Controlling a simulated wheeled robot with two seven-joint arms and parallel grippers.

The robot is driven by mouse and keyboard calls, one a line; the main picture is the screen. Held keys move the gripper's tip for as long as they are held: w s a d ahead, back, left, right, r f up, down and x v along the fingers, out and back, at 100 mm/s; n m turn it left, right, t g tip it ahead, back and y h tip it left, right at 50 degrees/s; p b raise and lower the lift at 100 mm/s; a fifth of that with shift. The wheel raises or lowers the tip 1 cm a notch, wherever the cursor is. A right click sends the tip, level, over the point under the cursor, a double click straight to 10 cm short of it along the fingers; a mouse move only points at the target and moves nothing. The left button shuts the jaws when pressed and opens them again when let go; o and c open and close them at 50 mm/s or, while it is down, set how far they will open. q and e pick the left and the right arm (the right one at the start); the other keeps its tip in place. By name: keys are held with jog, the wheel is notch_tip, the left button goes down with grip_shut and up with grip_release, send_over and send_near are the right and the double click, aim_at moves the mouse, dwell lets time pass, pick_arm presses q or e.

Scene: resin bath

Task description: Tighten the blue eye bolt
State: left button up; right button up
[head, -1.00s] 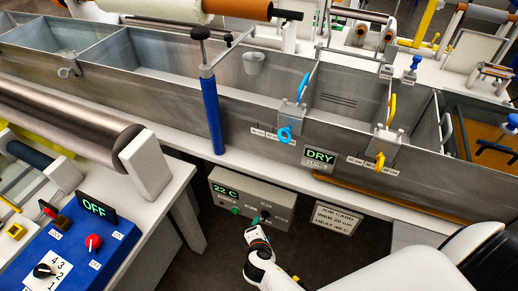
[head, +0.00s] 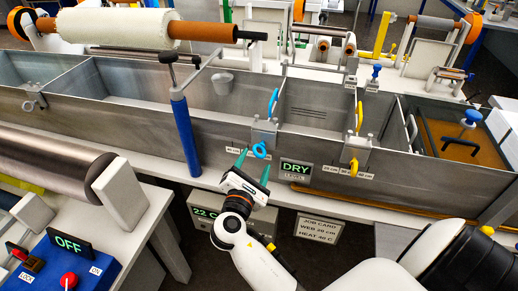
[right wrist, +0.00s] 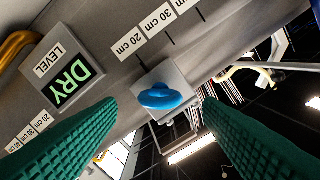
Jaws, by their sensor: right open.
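The blue eye bolt (head: 260,150) sits on the front of a grey clamp on the near wall of the metal bath. In the right wrist view the blue eye bolt (right wrist: 160,97) shows between and beyond the green fingers, and its ring looks wide and flattened. My right gripper (head: 253,168) is open, just below and around the bolt in the head view, with its fingers pointing up at it. I see no contact between the fingers and the bolt. My left gripper is not in view.
A yellow eye bolt (head: 354,166) is on a second clamp to the right. A DRY level sign (head: 295,170) hangs close beside my right gripper. A blue post (head: 186,135) stands to the left. A control box (head: 205,214) and job card (head: 318,229) are below.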

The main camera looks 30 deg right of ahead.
aim_at(257, 157)
jog(key=x, duration=0.5)
jog(key=shift+w+d+p, duration=0.15)
jog(key=shift+w+p, duration=0.05)
jog(key=shift+p, duration=0.2)
jog(key=c, duration=1)
